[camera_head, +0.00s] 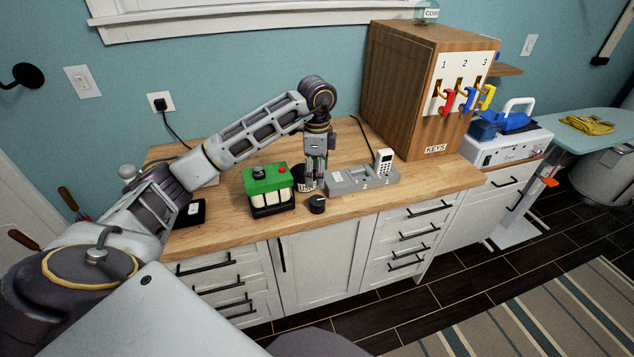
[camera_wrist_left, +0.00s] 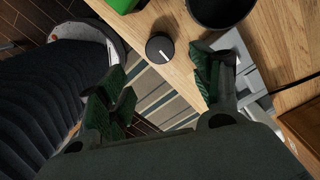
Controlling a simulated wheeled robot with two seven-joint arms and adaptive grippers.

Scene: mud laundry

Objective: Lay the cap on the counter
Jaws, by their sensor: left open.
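The cap, a small black round piece with a white line on top, rests on the wooden counter close to its front edge (camera_head: 317,204). It also shows in the left wrist view (camera_wrist_left: 160,49), lying beyond the gap between my fingers and apart from them. My left gripper (camera_head: 316,174) points down above the counter, just behind the cap. Its dark green fingers (camera_wrist_left: 163,92) are spread open with nothing between them. The counter (camera_head: 225,222) has bare wood in front of and beside the cap. My right gripper is not in view.
A black labelled cup (camera_head: 305,182) stands close by my left gripper, partly hidden by it. A green-topped box (camera_head: 267,180) stands left of the cap. A grey tray (camera_head: 345,185) with a handset (camera_head: 384,160) is to the right. A wooden key cabinet (camera_head: 405,95) stands behind.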

